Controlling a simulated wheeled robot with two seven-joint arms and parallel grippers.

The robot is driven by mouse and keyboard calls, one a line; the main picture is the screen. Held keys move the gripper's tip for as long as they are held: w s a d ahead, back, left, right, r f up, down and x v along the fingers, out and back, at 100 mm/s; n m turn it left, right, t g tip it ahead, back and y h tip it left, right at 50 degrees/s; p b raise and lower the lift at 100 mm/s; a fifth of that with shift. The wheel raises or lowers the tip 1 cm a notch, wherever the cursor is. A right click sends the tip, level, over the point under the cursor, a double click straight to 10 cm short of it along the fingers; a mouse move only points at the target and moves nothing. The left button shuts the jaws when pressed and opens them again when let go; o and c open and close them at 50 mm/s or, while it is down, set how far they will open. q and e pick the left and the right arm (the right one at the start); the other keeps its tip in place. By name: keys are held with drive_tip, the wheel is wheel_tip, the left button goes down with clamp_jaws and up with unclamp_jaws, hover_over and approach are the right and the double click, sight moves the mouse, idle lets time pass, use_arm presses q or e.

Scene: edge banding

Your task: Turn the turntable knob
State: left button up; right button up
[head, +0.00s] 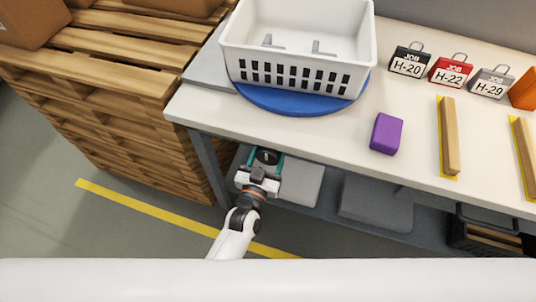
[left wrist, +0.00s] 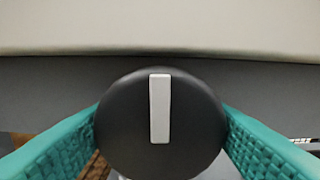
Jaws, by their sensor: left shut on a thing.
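The turntable knob (left wrist: 190,120) is a round dark disc with a light grey upright bar on its face. It fills the middle of the left wrist view. My left gripper (left wrist: 160,135) has a teal finger on each side of the knob and is shut on it. In the head view the gripper (head: 264,163) is at the front of the bench, below its top edge, with the dark knob (head: 267,156) between its fingers. The blue turntable (head: 300,104) lies on the bench top under a white basket (head: 295,42). My right gripper is not seen.
The white bench top (head: 330,130) carries a purple block (head: 386,133), wooden strips (head: 450,136) on yellow marks and job tags (head: 408,62). Wooden pallets (head: 110,90) stand close at the left. Grey items and a dark crate (head: 480,232) sit on the lower shelf.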

use_arm(q)
drive_tip(key=shift+n, duration=0.3)
drive_tip(key=n, duration=0.2)
drive_tip(key=shift+n, duration=0.3)
drive_tip(key=shift+n+p, duration=0.3)
drive_tip(key=shift+n, duration=1.6)
drive_tip(key=o, duration=1)
drive_tip(key=shift+c, duration=0.2)
